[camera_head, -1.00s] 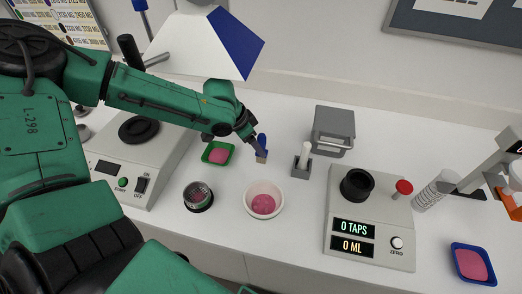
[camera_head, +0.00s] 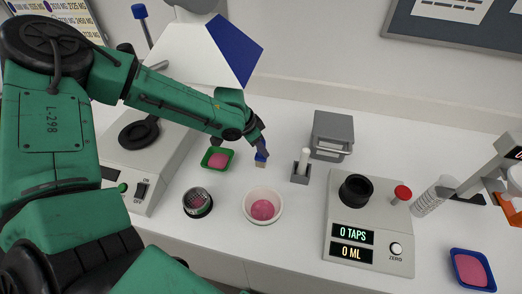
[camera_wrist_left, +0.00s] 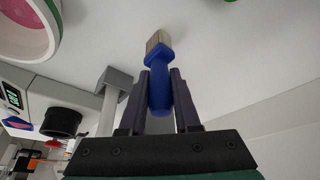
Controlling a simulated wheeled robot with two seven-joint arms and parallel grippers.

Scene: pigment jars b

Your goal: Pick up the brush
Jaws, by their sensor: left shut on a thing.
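The brush has a blue handle and short beige bristles. In the head view the brush (camera_head: 260,162) is mostly covered by my left gripper (camera_head: 262,149), with the bristles pointing down near the white table. In the left wrist view the brush (camera_wrist_left: 157,58) lies between the two dark fingers of my left gripper (camera_wrist_left: 160,88), shut on the blue handle, and the bristles stick out beyond the fingertips. I cannot tell whether the bristles touch the table. My right gripper is not in view.
Close by stand a white bowl with pink powder (camera_head: 247,213), a green tray (camera_head: 205,160), a sieve (camera_head: 197,212) and a grey holder with a white rod (camera_head: 300,177). A grey box (camera_head: 332,132) and a dosing device (camera_head: 340,215) are to the right.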

